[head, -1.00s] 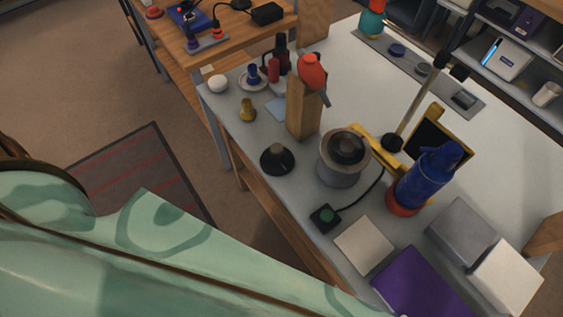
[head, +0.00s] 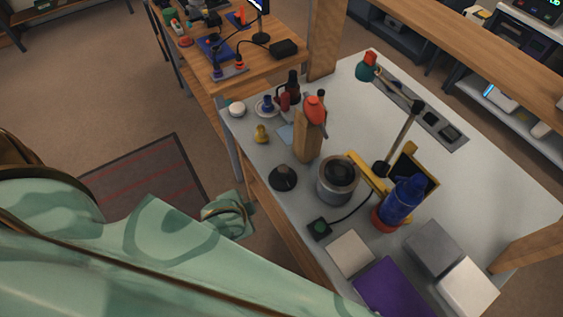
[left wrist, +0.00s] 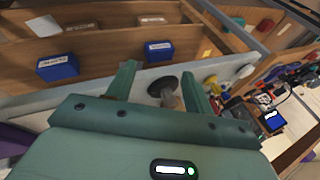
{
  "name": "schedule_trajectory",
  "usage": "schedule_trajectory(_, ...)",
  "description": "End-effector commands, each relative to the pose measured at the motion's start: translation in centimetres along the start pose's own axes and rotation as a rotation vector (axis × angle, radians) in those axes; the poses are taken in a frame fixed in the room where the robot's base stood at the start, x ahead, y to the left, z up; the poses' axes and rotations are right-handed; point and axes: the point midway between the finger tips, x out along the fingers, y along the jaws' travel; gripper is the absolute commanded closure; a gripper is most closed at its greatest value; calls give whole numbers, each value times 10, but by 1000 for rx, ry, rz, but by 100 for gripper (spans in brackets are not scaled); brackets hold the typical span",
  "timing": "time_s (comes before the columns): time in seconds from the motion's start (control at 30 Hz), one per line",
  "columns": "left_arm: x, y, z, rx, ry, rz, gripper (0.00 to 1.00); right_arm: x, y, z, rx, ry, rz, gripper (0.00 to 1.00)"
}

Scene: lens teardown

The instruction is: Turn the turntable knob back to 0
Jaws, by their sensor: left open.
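A small black box with a green round knob (head: 319,229) sits near the front edge of the grey bench, with a black cable. I cannot tell for sure which part is the turntable. A black round base with a grey stem (head: 284,178) stands left of the drum. In the left wrist view, a black disc with a grey stem (left wrist: 164,88) appears beyond and between the fingers of my left gripper (left wrist: 160,76), which is open and empty. The right gripper is out of view.
Blue bins (left wrist: 57,67) sit on a wooden shelf in the left wrist view.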

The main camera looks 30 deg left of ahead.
Motion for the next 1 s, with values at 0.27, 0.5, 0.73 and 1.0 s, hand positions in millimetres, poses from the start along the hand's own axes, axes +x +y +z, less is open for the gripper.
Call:
schedule_trajectory(0.27,-103,-37,-137,366,215,79,48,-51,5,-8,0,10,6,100)
schedule_trajectory(0.5,-84,-16,-193,812,262,274,48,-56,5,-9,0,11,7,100)
schedule_trajectory(0.73,-40,-74,-187,1099,111,455,48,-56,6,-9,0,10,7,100)
schedule_trajectory(1.0,-27,-130,-175,1130,23,532,48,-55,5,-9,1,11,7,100)
